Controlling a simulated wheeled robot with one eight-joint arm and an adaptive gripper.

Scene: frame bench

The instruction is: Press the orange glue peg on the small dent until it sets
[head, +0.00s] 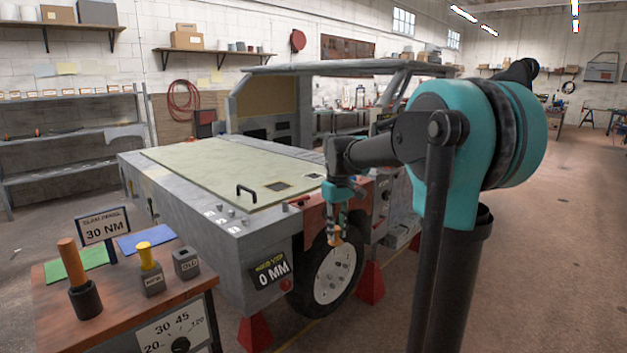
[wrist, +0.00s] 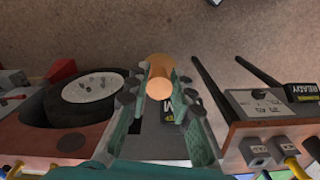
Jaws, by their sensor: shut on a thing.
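My gripper (head: 334,229) is shut on an orange peg (wrist: 158,82), which sticks out beyond the fingertips in the wrist view. In the head view the peg's orange end (head: 336,240) shows low, in front of the wheel (head: 334,275) and beside the red fender panel (head: 313,222). In the wrist view the wheel (wrist: 95,87) lies left of the jaws and floor shows past the peg. I cannot tell from these views whether the peg touches anything. I cannot make out a small dent on the fender.
A bench (head: 130,312) at front left holds an orange-handled tool (head: 73,270), a yellow peg (head: 146,256) in a block, and an "OLD" block (head: 187,263). A display (head: 270,275) reads "0 MM". Red stands (head: 370,283) are under the vehicle. Floor at right is clear.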

